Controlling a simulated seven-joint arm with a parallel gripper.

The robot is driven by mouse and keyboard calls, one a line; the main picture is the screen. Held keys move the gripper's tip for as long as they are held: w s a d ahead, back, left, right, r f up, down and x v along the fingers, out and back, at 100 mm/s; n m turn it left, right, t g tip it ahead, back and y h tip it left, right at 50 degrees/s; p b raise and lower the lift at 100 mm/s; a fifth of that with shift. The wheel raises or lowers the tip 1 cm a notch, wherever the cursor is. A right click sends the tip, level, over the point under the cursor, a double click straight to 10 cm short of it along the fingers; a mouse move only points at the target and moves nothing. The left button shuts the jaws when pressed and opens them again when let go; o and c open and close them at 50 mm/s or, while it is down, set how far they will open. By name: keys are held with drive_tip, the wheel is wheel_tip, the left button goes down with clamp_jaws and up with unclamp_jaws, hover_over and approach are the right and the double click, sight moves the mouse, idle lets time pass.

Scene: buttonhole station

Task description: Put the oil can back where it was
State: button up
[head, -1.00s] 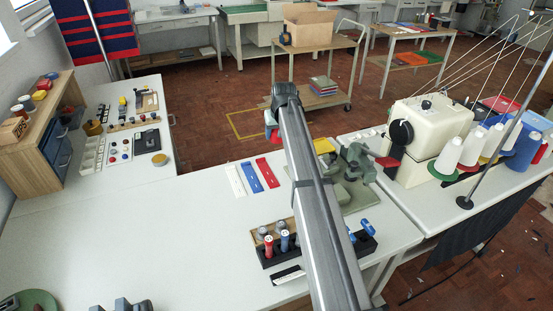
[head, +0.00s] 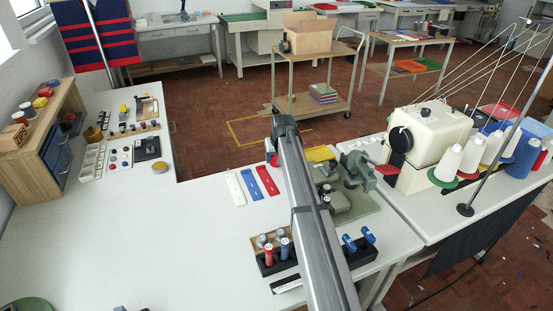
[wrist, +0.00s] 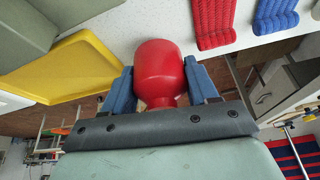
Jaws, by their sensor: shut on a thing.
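The red oil can (wrist: 160,72) shows in the wrist view between the two blue fingers of my gripper (wrist: 160,88), which is shut on it. Its rounded body is toward the table, and a narrower red part lies nearer my palm. In the head view my arm hides most of the gripper; only a small red patch (head: 273,160) shows beside the arm's far end. A yellow tray (head: 320,154) lies near there on the table, and it is left of the can in the wrist view (wrist: 70,70). I cannot tell whether the can touches the table.
White, blue and red strips (head: 267,181) lie left of my arm. A green-grey machine (head: 357,168) stands right of it. A black holder (head: 275,263) with red and blue spools is close to my arm. The white table (head: 150,235) is clear at left.

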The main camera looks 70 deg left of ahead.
drive_tip(key=shift+f, duration=0.4)
drive_tip(key=shift+f, duration=0.1)
drive_tip(key=o, duration=1.1)
drive_tip(key=shift+o, duration=0.2)
drive_tip(key=v, duration=1.2)
drive_tip(key=shift+a, duration=0.1)
